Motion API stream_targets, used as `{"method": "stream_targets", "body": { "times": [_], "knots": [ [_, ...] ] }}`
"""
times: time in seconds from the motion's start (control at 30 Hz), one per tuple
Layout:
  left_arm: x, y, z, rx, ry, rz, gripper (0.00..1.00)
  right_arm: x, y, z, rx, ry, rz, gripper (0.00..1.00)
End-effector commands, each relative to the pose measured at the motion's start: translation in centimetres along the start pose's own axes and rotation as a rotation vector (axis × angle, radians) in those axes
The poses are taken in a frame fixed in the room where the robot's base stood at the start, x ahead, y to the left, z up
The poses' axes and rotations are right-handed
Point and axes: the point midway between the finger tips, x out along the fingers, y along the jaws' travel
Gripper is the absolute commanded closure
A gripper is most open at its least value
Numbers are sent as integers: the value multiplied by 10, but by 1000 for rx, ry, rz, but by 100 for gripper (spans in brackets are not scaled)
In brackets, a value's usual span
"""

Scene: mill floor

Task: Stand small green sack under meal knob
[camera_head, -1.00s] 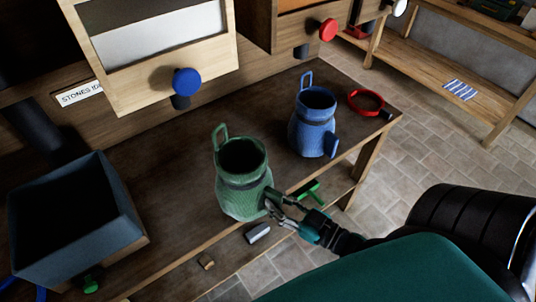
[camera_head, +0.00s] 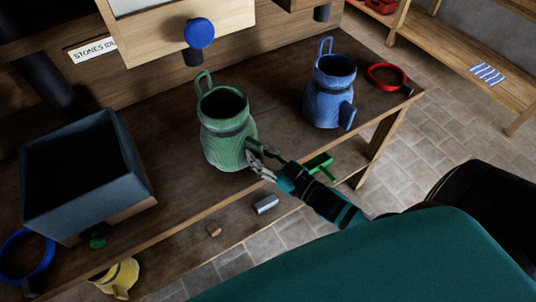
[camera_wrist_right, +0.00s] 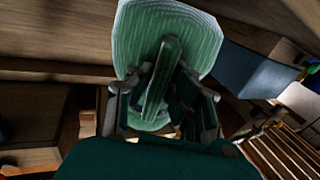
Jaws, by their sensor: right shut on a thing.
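The small green sack (camera_head: 226,136) is upright at the bench, with its mouth open and a loop at its back rim. Whether its base touches the bench top is unclear. My right gripper (camera_head: 260,163) is shut on the tab on its near right side; the right wrist view shows the tab (camera_wrist_right: 164,75) between the fingers (camera_wrist_right: 161,105). A blue knob (camera_head: 199,33) on a wooden hopper front is behind and above the sack, slightly left of its middle, with a dark stub below. No meal label is readable. My left gripper is out of view.
A blue sack (camera_head: 330,96) and a red ring (camera_head: 388,76) are on the bench (camera_head: 285,120) to the right. An open grey-blue box (camera_head: 128,165) stands left. A yellow sack (camera_head: 119,277) and blue ring (camera_head: 28,262) are lower left. Bench lies clear between box and green sack.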

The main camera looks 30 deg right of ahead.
Motion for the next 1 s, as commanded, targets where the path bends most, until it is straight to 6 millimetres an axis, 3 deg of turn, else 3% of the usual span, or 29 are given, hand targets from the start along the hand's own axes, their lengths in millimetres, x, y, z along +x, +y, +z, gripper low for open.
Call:
{"method": "stream_targets", "body": {
  "times": [0.63,1.0],
  "knots": [
    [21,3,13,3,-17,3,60,64,-3,7,0,2,-1,100],
    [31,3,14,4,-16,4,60,64,-3,23,1,2,0,100]
  ]
}}
